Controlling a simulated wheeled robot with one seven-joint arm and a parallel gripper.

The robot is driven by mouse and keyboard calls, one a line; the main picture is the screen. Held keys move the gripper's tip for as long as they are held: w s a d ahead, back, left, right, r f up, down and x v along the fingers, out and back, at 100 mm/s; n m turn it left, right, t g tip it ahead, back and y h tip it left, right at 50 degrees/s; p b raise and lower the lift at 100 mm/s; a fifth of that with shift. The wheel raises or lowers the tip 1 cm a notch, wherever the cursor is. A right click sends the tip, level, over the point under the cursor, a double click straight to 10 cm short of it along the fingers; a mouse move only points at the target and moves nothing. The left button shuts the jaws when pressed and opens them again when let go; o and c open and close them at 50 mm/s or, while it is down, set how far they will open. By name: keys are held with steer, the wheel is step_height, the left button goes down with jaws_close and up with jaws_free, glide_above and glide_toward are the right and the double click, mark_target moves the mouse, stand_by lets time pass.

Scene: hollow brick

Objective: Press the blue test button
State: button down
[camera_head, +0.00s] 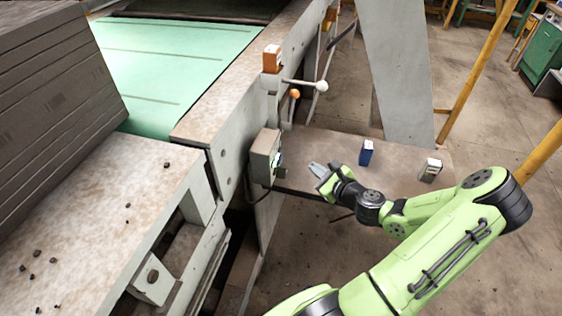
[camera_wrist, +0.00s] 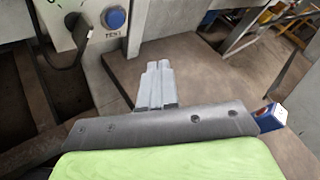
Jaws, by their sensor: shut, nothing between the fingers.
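The blue test button (camera_wrist: 115,19) is a round blue cap on a pale control panel, with lettering that seems to read "TEST" under it. It sits at the top of the wrist view, ahead and a little left of my fingertips. In the head view the grey control box (camera_head: 265,157) is fixed to the machine's side, and its button face is turned mostly away. My gripper (camera_head: 316,168) is shut and empty, to the right of the box and apart from it. Its closed fingers also show in the wrist view (camera_wrist: 157,84).
A brown shelf (camera_head: 310,150) lies under my gripper. On it stand a blue box (camera_head: 366,152) and a white-and-dark box (camera_head: 430,170). A lever with a white ball (camera_head: 321,86) juts out above. A dark switch or handle (camera_wrist: 76,27) is left of the button.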

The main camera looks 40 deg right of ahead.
steer(key=w+a, duration=0.4)
steer(key=w, duration=0.1)
steer(key=shift+w, duration=0.15)
stand_by(1.9)
steer(key=shift+w+a, duration=0.2)
steer(key=shift+w+a+p, duration=0.2)
steer(key=shift+w+p, duration=0.1)
steer(key=shift+p, duration=0.05)
stand_by(0.6)
steer(key=shift+s+d, duration=0.45)
steer(key=shift+s, duration=0.2)
steer(key=shift+d, duration=0.1)
steer(key=s+d, duration=0.1)
steer(key=s, duration=0.1)
steer(key=s+d, duration=0.2)
stand_by(0.4)
